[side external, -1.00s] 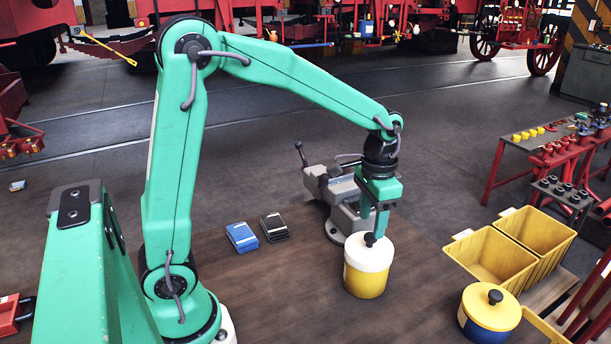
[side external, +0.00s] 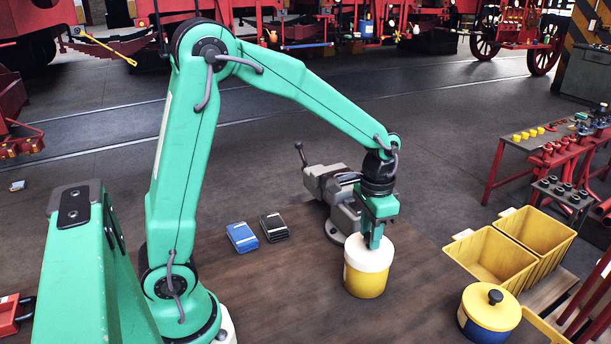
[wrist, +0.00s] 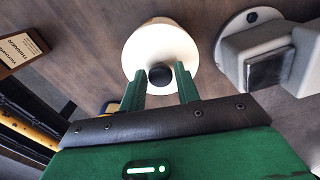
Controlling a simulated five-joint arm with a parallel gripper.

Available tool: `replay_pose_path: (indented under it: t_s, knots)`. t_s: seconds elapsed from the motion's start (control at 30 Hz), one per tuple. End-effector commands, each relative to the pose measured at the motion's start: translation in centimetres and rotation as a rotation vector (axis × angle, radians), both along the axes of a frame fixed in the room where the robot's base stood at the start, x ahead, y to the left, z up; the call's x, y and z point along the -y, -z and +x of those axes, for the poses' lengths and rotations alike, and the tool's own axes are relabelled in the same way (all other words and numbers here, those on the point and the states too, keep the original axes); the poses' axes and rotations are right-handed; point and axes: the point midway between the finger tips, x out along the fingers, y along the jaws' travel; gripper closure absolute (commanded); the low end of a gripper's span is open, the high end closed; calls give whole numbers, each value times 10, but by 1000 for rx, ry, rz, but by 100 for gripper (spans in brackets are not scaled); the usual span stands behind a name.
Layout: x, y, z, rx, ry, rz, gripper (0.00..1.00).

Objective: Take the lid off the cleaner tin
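A yellow tin (side external: 365,283) with a white lid (side external: 361,256) stands upright on the bench, below my gripper (side external: 373,243). The lid sits on the tin. In the wrist view the white lid (wrist: 160,38) has a round black knob (wrist: 160,76) in its middle. My gripper (wrist: 159,84) is open there, its green fingers apart on either side of the knob, which shows between and slightly beyond their tips. I cannot tell whether they touch it. In the side view the fingers hide the knob. No name is readable on this tin.
A blue tin with a yellow lid (side external: 490,306) stands at the right, near yellow bins (side external: 487,256). A grey vise (side external: 333,190) is close behind the white-lidded tin. Blue (side external: 242,237) and black (side external: 274,227) packs lie left. A labelled brown block (wrist: 20,48) shows in the wrist view.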

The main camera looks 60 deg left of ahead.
Motion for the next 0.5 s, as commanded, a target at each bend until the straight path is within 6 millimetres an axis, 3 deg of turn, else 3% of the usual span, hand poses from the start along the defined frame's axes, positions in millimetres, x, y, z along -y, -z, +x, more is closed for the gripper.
replay_pose_path:
  t_s: [0.03,0.13,0.5]
  knots:
    - [0,0,0,0,0,0,79]
    - [0,0,0,0,0,0,97]
    - [0,-3,0,2,0,0,97]
